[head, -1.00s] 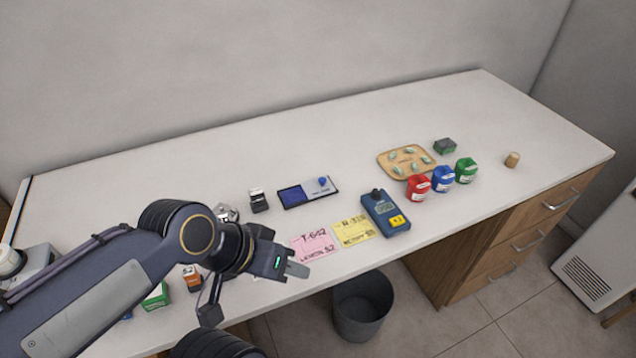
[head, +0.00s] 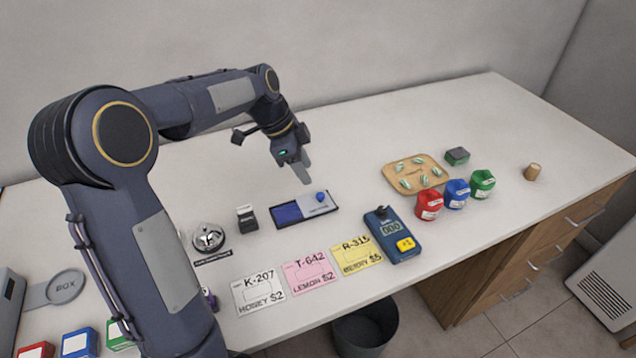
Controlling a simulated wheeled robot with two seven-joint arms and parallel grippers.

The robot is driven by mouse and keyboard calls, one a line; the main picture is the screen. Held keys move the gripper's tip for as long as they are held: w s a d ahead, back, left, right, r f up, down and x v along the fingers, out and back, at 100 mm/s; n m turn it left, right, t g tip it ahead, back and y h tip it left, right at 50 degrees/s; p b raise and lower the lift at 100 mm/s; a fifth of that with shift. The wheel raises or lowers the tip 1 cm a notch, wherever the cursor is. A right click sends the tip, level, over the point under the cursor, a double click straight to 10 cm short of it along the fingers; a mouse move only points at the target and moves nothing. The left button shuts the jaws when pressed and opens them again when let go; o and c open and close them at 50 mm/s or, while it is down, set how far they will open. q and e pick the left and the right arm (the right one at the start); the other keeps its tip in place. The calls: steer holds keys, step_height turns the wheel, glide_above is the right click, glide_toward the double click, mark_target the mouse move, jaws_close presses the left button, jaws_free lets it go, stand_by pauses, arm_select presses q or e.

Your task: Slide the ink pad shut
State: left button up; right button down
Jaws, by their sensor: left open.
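The ink pad (head: 287,213) lies on the counter, a flat dark case with its blue pad showing on the left half. Its grey sliding lid (head: 316,208) covers the right half and has a blue knob (head: 320,197) on top. My left gripper (head: 305,172) is open and empty, above and just behind the ink pad, its fingers pointing down, apart from the knob. My right gripper is not in view.
A black stamp (head: 247,217) and a silver bell (head: 208,237) stand left of the pad. Price cards (head: 309,271) and a blue meter (head: 390,235) lie in front. A wooden tray (head: 443,181) and coloured jars (head: 457,194) stand to the right. The counter behind is clear.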

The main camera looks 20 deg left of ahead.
mark_target(320, 194)
arm_select(q)
steer(key=x, duration=0.7)
steer(key=shift+d+f, duration=0.1)
steer(key=shift+f, duration=0.2)
jaws_close()
